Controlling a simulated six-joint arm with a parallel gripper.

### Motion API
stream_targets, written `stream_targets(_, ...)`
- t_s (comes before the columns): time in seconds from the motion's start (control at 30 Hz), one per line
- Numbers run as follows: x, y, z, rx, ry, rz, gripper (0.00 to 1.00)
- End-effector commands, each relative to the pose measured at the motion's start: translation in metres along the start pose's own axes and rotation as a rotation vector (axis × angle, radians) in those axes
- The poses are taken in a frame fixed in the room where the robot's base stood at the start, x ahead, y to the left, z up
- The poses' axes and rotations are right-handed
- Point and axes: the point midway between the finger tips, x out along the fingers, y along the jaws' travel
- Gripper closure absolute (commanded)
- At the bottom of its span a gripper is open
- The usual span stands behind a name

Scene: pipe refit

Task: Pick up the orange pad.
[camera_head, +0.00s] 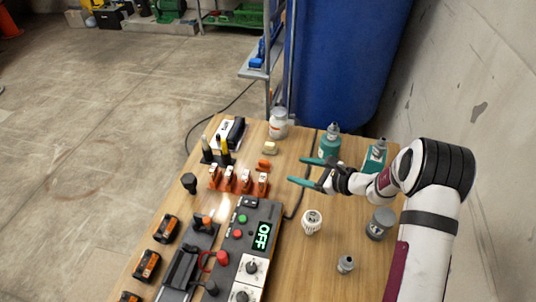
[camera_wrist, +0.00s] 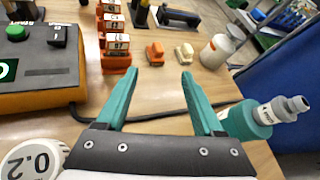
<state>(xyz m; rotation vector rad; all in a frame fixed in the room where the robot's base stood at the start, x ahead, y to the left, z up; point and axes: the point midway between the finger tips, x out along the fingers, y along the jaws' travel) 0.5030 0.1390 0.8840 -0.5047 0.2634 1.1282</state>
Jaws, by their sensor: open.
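The orange pad (camera_head: 264,165) is a small block lying on the wooden table, just right of the orange-and-white blocks' rack. In the wrist view the orange pad (camera_wrist: 155,53) lies beyond my fingertips, roughly in line with the gap between them. My gripper (camera_head: 295,170) has two teal fingers spread apart, pointing left toward the pad. In the wrist view my gripper (camera_wrist: 158,73) is open and empty, with bare table between the fingers. The pad is apart from both fingers.
A cream pad (camera_wrist: 185,51) lies close right of the orange pad. A white jar (camera_head: 278,124) stands behind. The orange-and-white blocks (camera_head: 238,181) stand left. A teal bottle (camera_wrist: 262,112) is near the right finger. A control box (camera_head: 252,252) lies in front.

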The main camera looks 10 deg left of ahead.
Motion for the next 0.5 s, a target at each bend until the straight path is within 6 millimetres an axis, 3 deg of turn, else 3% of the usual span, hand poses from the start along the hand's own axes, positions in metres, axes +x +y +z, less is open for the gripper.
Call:
stream_targets(0.2,0.063,0.003,0.001,-0.004,-0.001,0.007,0.31)
stream_targets(0.5,0.113,0.007,0.001,-0.003,-0.001,0.007,0.31)
